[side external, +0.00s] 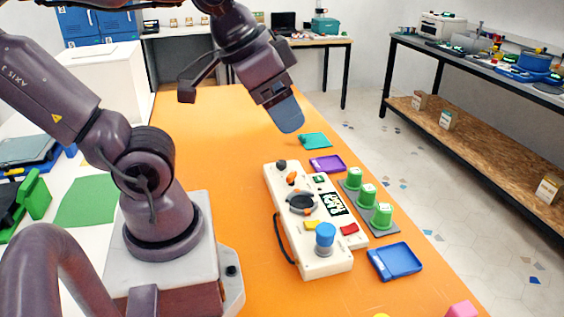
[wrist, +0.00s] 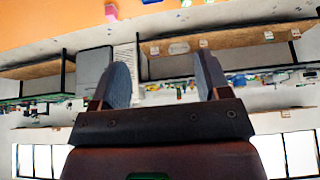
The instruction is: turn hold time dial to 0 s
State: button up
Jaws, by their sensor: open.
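A cream control box (side external: 325,267) lies on the orange table. A large black dial (side external: 302,202) with an orange mark sits on its top, with a small black knob (side external: 281,164) and an orange lever (side external: 292,178) at the far end and a big blue knob (side external: 325,236) at the near end. The lettering is too small to read, so I cannot tell which control is hold time or its setting. My gripper (side external: 287,118) hangs above and beyond the far end of the box, touching nothing. In the wrist view my gripper (wrist: 163,82) is open and empty; the box is not seen there.
Green-capped pieces (side external: 368,194) stand on a grey strip right of the box. A purple tray (side external: 327,164), a teal tray (side external: 315,141) and a blue tray (side external: 396,261) lie nearby. A pink block (side external: 461,310) is at the near edge. The table behind the box is clear.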

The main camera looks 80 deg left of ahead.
jog(key=shift+a, duration=0.1)
jog(key=shift+c, duration=0.8)
jog(key=m+g, duration=0.6)
jog(key=m, duration=0.2)
send_over(281, 162)
notch_tip(281, 162, down, 17)
notch_tip(281, 162, down, 13)
jog(key=shift+w+r, duration=0.1)
jog(key=shift+r, duration=0.05)
jog(key=c, duration=0.9)
